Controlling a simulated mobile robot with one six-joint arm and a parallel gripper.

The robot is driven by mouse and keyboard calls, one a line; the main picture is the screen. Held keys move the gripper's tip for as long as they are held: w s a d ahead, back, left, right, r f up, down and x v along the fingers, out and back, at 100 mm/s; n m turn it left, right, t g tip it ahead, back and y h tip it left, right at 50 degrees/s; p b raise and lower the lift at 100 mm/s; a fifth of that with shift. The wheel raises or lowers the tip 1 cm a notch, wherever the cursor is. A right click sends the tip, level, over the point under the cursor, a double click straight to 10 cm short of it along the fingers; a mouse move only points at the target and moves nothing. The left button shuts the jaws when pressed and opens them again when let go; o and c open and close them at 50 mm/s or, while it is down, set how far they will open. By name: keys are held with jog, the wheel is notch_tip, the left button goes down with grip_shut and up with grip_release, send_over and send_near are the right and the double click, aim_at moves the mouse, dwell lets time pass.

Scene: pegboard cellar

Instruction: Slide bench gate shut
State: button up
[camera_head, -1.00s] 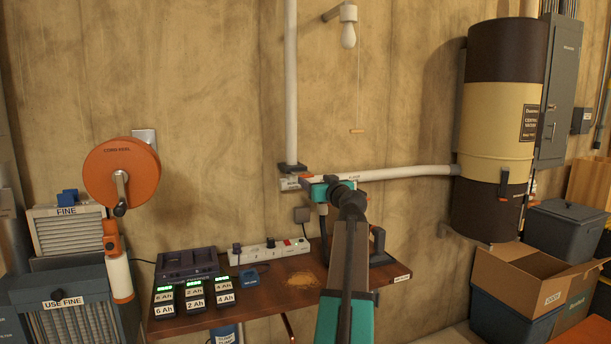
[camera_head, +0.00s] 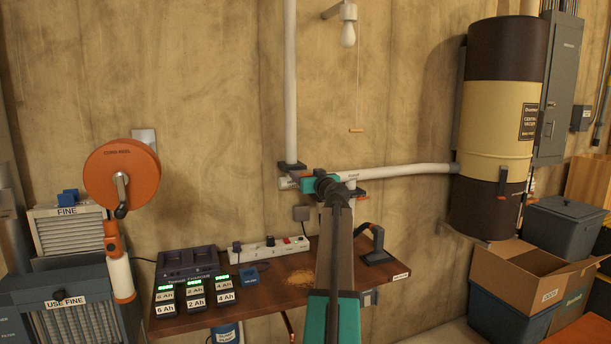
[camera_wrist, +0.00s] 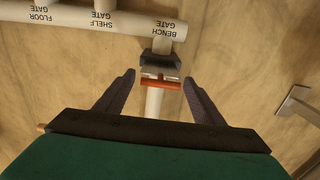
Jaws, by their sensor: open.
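The bench gate (camera_wrist: 160,62) is a dark block on a pale pipe branch, below the upside-down BENCH GATE label in the wrist view. Its orange handle bar (camera_wrist: 160,83) stands off from the block, with a narrow pale strip between them. My gripper (camera_wrist: 158,80) is open, with one dark fingertip on each side of the handle and a gap at both ends. In the head view my gripper is at the pale pipe on the wall, and my wrist and arm hide most of the gate there.
The pale pipe (camera_head: 410,172) runs right to the vacuum canister (camera_head: 497,130). FLOOR and SHELF labels sit left of BENCH in the wrist view. Below, the bench (camera_head: 190,322) holds a charger, batteries, a power strip (camera_head: 268,250) and a dark stand (camera_head: 376,254). A pull cord hangs above.

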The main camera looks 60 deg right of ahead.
aim_at(297, 168)
jog(key=c, duration=1.2)
jog(key=b+x, duration=0.2)
jog(key=shift+w+d+f, duration=0.2)
jog(key=shift+c, duration=0.2)
jog(key=shift+b+x, duration=1.6)
jog(key=shift+r, duration=0.3)
jog(key=o, duration=1.2)
jog(key=shift+d, duration=0.1)
jog(key=shift+o, duration=0.2)
jog(key=shift+w+f, duration=0.1)
jog(key=shift+w, duration=0.05)
